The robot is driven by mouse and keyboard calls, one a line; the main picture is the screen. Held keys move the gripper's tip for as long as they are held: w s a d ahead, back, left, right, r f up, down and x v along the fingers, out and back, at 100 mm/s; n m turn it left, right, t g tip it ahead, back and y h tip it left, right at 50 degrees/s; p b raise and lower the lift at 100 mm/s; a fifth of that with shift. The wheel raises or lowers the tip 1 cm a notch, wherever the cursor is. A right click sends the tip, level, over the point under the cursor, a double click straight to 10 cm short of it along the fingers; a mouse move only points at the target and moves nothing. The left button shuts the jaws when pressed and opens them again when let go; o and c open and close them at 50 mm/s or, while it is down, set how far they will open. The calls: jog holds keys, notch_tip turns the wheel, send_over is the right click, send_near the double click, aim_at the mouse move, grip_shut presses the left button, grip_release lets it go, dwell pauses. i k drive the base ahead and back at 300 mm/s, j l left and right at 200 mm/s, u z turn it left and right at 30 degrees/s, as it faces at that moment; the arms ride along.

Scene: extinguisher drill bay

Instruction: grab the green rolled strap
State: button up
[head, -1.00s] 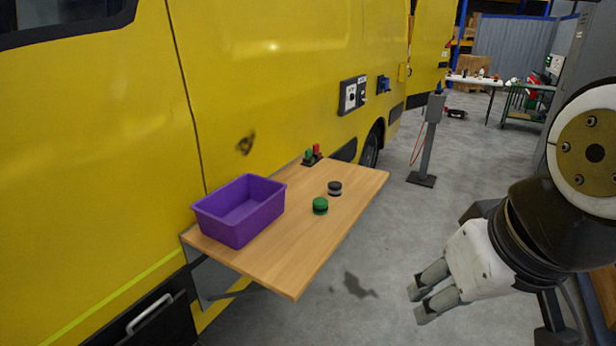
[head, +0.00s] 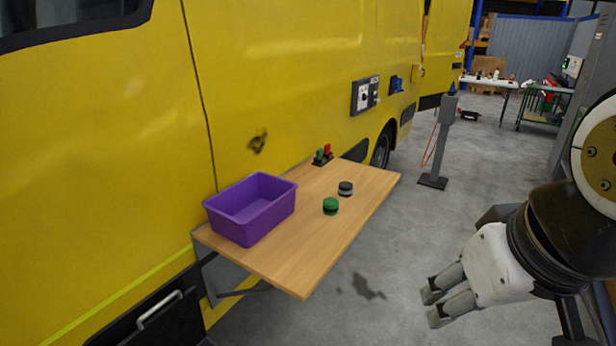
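The green rolled strap (head: 330,206) is a small green roll with a dark band. It sits on the wooden fold-out shelf (head: 290,262) on the side of the yellow van. A similar dark grey roll (head: 345,188) with a lighter band sits just behind it, to the right. My gripper (head: 430,307) is at the lower right, out over the floor, well right of the shelf and apart from the strap. Its two fingers are spread with a gap between them, and nothing shows in it.
A purple bin (head: 250,226) stands on the shelf's left part. A small holder with green and red pieces (head: 323,155) is at the shelf's back, by the van (head: 290,80). A grey post (head: 438,145) stands beyond the shelf. The floor between shelf and gripper is clear.

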aim_at(330, 205)
jog(key=i+l+u, duration=0.25)
jog(key=i+l, duration=0.3)
jog(key=i, duration=0.15)
jog(key=i+l+u, duration=0.3)
jog(key=i+l, duration=0.3)
